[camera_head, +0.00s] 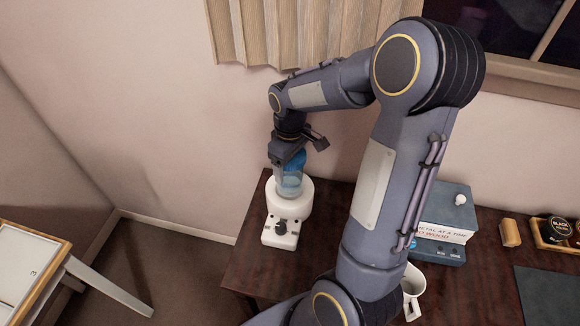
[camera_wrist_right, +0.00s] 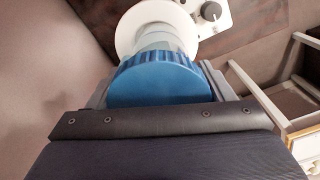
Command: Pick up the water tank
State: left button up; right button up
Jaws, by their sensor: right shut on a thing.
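The water tank (camera_head: 291,184) is a clear bluish bottle with a blue ribbed cap. It stands upright at the white round base (camera_head: 289,205) of a small appliance with a dark knob, at the left end of the dark table (camera_head: 330,215). I cannot tell whether tank and base touch. My right gripper (camera_head: 290,165) comes from above and is shut on the tank near its cap. In the right wrist view the blue cap (camera_wrist_right: 155,80) sits between the fingers, with the white base beyond it. My left gripper is not in view.
Right of my arm are a book (camera_head: 447,211) on a blue box, a white mug (camera_head: 413,285), a wooden tray (camera_head: 550,235) and a dark mat (camera_head: 548,295). A curtain (camera_head: 290,30) hangs behind.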

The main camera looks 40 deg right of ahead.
pick_arm(q)
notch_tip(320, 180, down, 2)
jog(key=shift+b, duration=0.85)
pick_arm(e)
jog(key=s+a+r, duration=0.8)
jog(key=s+r, duration=0.1)
jog(key=s, duration=0.1)
jog(key=shift+s, duration=0.4)
